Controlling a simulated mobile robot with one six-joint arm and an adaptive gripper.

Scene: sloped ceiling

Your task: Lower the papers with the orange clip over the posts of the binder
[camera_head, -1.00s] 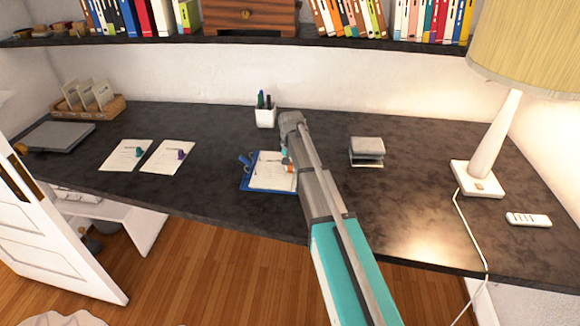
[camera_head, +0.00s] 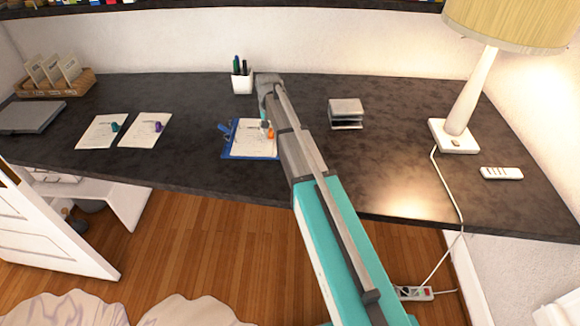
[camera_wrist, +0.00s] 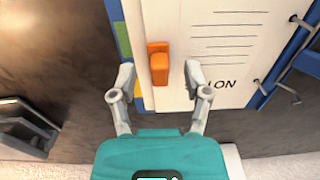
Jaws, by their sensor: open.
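The papers with the orange clip (camera_wrist: 215,50) lie on the blue binder (camera_head: 228,150); their printed page (camera_head: 252,140) also shows in the head view. The orange clip (camera_wrist: 159,62) stands at the papers' edge and shows as a small orange spot (camera_head: 271,133) beside my arm. Rings or posts (camera_wrist: 300,22) show along the binder's far side in the wrist view. My gripper (camera_wrist: 158,82) is open, its fingers on either side of the clip and apart from it. In the head view my arm partly hides the binder's right side.
Two paper sheets with a green clip (camera_head: 115,126) and a purple clip (camera_head: 158,127) lie to the left. A white pen cup (camera_head: 242,82) stands behind the binder. A grey tray (camera_head: 345,112) and a lamp (camera_head: 454,135) stand to the right.

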